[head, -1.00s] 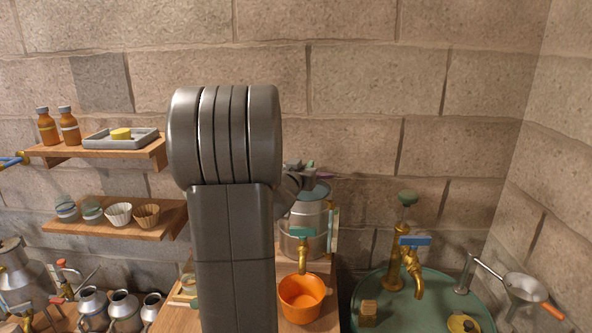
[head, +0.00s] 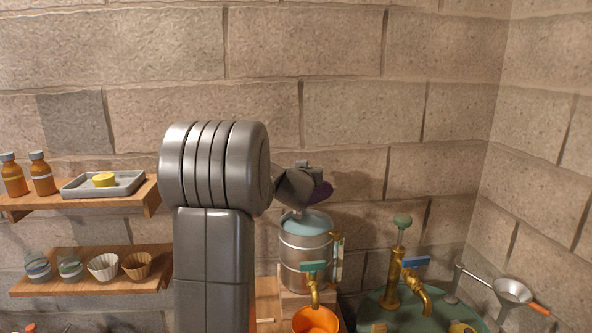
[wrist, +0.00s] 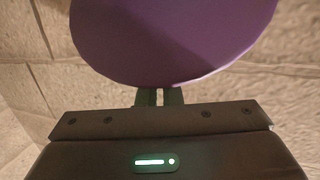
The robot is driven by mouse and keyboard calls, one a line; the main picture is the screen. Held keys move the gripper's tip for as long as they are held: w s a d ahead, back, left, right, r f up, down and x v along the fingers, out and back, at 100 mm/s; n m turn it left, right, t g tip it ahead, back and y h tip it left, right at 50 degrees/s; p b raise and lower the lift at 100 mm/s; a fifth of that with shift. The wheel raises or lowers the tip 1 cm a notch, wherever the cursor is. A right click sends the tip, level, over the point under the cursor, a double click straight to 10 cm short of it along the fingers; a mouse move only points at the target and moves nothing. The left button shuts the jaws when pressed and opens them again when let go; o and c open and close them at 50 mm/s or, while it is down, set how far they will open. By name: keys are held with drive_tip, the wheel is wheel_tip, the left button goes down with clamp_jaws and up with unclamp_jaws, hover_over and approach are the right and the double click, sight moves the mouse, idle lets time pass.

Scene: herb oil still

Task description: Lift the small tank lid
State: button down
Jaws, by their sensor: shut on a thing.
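The small tank (head: 304,262) is a silver metal cylinder with bands, and its top shows a pale blue-teal surface (head: 306,222). My gripper (wrist: 160,97) is shut on the purple lid, which fills the upper part of the wrist view (wrist: 172,40). The part of the lid between the fingertips is mostly hidden. A brass tap with a teal handle (head: 313,267) is on the tank's front.
An orange pot (head: 316,321) stands below the tank's tap. Two wooden shelves (head: 95,285) with jars and cups are at left. The stone wall stands close behind.

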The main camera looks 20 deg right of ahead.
drive_tip(key=c, duration=1.9)
unclamp_jaws()
drive_tip(key=shift+w+a+f, duration=0.2)
drive_tip(key=shift+f, duration=0.1)
drive_tip(key=shift+c, duration=0.2)
drive_tip(key=o, duration=0.4)
drive_tip(key=shift+a, duration=0.15)
drive_tip(key=shift+c, duration=0.2)
drive_tip(key=o, duration=0.4)
drive_tip(key=shift+s, duration=0.1)
drive_tip(key=shift+o, duration=0.2)
drive_tip(key=shift+d, duration=0.2)
drive_tip(key=shift+a, duration=0.1)
drive_tip(key=b+v, duration=0.1)
drive_tip(key=v, duration=1.2)
drive_tip(key=shift+s, duration=0.4)
